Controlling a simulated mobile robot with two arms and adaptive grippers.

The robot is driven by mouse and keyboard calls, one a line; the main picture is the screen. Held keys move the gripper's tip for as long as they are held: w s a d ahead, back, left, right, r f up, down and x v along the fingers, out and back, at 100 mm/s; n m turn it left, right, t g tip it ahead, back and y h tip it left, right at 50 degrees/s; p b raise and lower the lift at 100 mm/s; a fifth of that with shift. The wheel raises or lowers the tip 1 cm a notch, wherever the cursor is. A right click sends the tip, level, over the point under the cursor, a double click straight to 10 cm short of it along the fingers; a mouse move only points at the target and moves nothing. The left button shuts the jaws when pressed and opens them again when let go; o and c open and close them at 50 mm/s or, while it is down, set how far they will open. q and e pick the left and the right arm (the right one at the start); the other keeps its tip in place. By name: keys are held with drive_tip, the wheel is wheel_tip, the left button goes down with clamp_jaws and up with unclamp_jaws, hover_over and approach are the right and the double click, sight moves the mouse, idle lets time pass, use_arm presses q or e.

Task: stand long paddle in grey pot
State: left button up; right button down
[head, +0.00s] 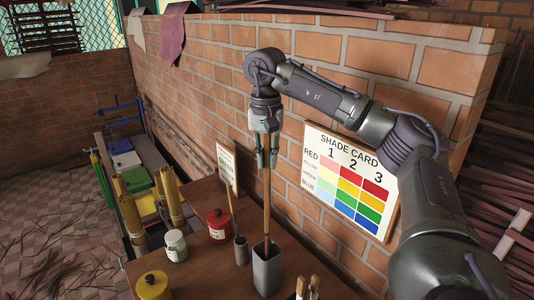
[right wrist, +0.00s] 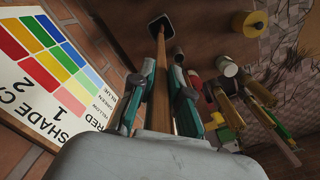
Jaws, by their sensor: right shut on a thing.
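The long paddle (head: 267,208) is a thin brown wooden shaft and hangs upright below my right gripper (head: 267,161). The right gripper is shut on its upper part. The grey pot (head: 267,274), tall and square, stands on the table under it. The paddle's lower end passes into the pot's mouth and is hidden inside; I cannot tell whether it touches the bottom. In the right wrist view the paddle (right wrist: 161,85) runs between the fingers to the pot's pale rim (right wrist: 151,24). My left gripper is not in view.
A smaller grey holder (head: 241,252) with a stick stands close left of the pot. A red tin (head: 219,225), a white jar (head: 176,246) and a yellow tin (head: 153,286) stand further left. Brushes (head: 307,288) are at front right. A shade card (head: 350,185) leans on the brick wall.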

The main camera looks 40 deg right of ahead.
sight(266, 137)
wheel_tip(266, 137, down, 7)
drive_tip(key=b, duration=0.3)
idle(0.4)
drive_tip(key=shift+r, duration=0.1)
drive_tip(key=c, duration=1.1)
unclamp_jaws()
drive_tip(key=shift+o, duration=0.2)
wheel_tip(266, 137, up, 12)
drive_tip(key=shift+w, duration=0.1)
idle(0.5)
